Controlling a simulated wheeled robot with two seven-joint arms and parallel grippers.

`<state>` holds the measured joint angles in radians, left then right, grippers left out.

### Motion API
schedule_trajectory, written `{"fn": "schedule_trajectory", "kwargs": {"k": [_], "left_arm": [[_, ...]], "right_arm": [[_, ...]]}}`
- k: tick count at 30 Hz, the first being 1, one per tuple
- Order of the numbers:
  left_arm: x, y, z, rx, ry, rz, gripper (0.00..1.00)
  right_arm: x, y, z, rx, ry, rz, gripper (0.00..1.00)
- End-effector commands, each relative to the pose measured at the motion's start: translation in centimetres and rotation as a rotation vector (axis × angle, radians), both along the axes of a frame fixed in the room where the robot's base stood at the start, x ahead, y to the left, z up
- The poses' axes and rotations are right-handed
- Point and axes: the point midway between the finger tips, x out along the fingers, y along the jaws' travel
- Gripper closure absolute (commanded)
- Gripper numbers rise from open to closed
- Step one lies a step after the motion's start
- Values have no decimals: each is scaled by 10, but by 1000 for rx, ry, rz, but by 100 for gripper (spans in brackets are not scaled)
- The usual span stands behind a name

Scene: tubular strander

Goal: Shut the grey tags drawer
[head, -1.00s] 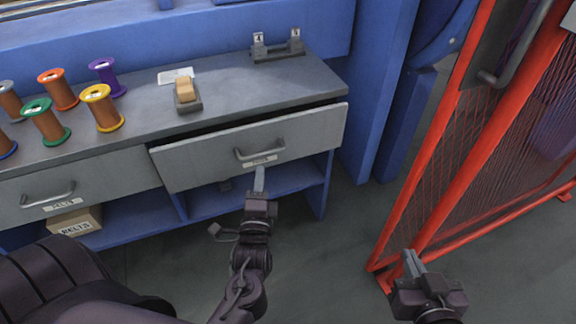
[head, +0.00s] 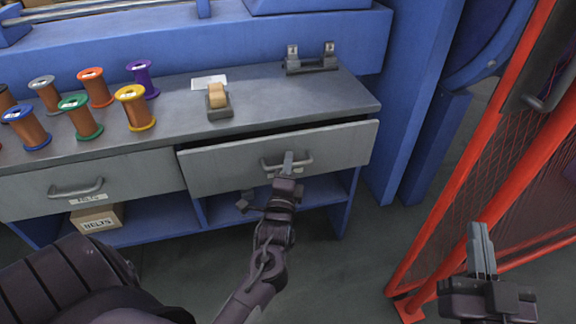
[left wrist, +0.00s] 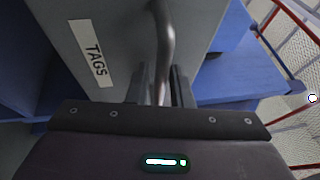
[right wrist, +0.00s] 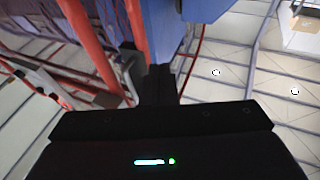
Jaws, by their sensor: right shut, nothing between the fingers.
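The grey tags drawer (head: 230,165) stands partly pulled out under the right part of the bench, with a dark gap behind its top edge. Its front also shows in the left wrist view, with the TAGS label (left wrist: 92,52) and the bar handle (left wrist: 165,45). My left gripper (head: 288,160) is at the handle. In the left wrist view its fingers (left wrist: 161,88) stand on either side of the bar and look open; contact is unclear. My right gripper (head: 480,240) is shut and empty, off to the right near the red mesh gate.
The bench top (head: 300,98) carries several spools, a small block on a holder (head: 219,103) and a grey bracket (head: 311,60). A second drawer (head: 120,180) is at left, above a BELTS box (head: 97,218). The red gate frame (head: 470,180) stands at right.

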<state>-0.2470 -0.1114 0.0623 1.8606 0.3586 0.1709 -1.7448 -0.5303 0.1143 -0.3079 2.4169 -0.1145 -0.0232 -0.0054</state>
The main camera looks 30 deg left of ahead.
Motion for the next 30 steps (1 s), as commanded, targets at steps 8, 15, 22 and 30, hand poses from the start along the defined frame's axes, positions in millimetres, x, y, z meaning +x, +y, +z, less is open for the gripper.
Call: {"fn": "schedule_trajectory", "kwargs": {"k": [8, 15, 22, 30], "left_arm": [[0, 0, 0, 0, 0, 0, 96], [0, 0, 0, 0, 1, 0, 100], [9, 9, 1, 4, 1, -3, 100], [27, 30, 0, 3, 3, -2, 100]], "right_arm": [[0, 0, 0, 0, 0, 0, 100], [0, 0, 0, 0, 0, 0, 100], [1, 2, -22, -39, 98, 4, 100], [-1, 5, -71, -123, 304, 13, 100]]}}
